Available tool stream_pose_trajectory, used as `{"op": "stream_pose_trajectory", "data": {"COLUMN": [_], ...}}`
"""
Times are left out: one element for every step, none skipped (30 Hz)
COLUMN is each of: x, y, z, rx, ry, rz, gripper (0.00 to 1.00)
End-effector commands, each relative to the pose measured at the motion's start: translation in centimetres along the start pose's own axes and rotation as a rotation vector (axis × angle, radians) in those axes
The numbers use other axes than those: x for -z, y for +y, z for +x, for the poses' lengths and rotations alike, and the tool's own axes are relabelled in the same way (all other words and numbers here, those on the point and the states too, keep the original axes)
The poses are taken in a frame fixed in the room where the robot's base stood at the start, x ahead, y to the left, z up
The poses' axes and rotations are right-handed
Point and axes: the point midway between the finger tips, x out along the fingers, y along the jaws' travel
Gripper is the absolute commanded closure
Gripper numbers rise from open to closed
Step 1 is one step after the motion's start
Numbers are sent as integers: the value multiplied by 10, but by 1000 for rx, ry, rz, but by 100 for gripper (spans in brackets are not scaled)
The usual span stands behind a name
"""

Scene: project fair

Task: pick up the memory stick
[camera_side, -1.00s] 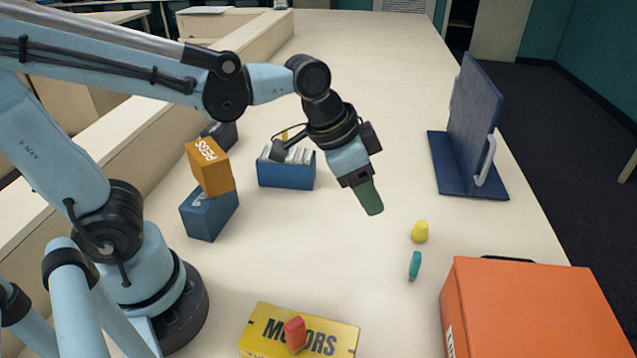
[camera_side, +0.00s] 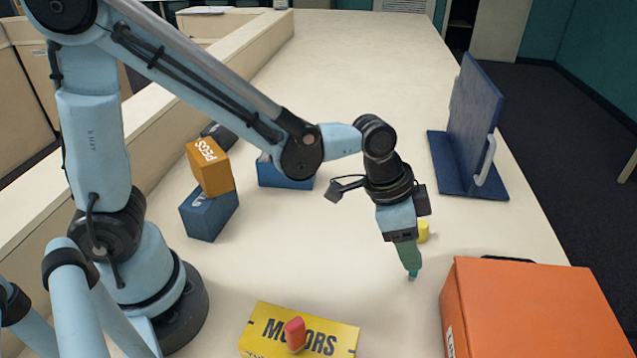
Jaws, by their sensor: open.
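A small teal piece, which looks like the memory stick (camera_side: 412,275), stands on the pale table left of the orange case. Only its lower end shows below my gripper (camera_side: 411,266). My gripper points down with its green fingers right at the stick, covering its upper part. The jaws are open; the gap between the fingers is hidden from this side, so I cannot tell whether they touch it.
A yellow piece (camera_side: 423,231) stands close behind my gripper, partly hidden. The orange case (camera_side: 530,305) is near on the right. A yellow box (camera_side: 265,325) bears a red piece (camera_side: 295,333). A blue stand (camera_side: 470,135), blue bin (camera_side: 285,177) and stacked orange box (camera_side: 210,168) stand farther back.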

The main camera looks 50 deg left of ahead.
Motion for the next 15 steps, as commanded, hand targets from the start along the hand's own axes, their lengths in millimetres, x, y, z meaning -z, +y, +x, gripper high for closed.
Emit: {"op": "stream_pose_trajectory", "data": {"x": [0,0,0,0,0,0,0,0,0,1,1,1,1,1,1], "y": [0,0,0,0,0,-1,-1,-2,-2,-3,-3,-4,-4,-4,-4], "z": [2,3,4,5,6,9,12,15,19,23,26,31,34,38,42], "rx": [0,0,0,0,0,0,0,0,0,0,0,0,0,0,0], "ry": [0,0,0,0,0,0,0,0,0,0,0,0,0,0,0], "rz": [0,0,0,0,0,0,0,0,0,0,0,0,0,0,0], "gripper": [47,47,47,47,47,47,47,47,47,47,47,47,47,47,47]}}
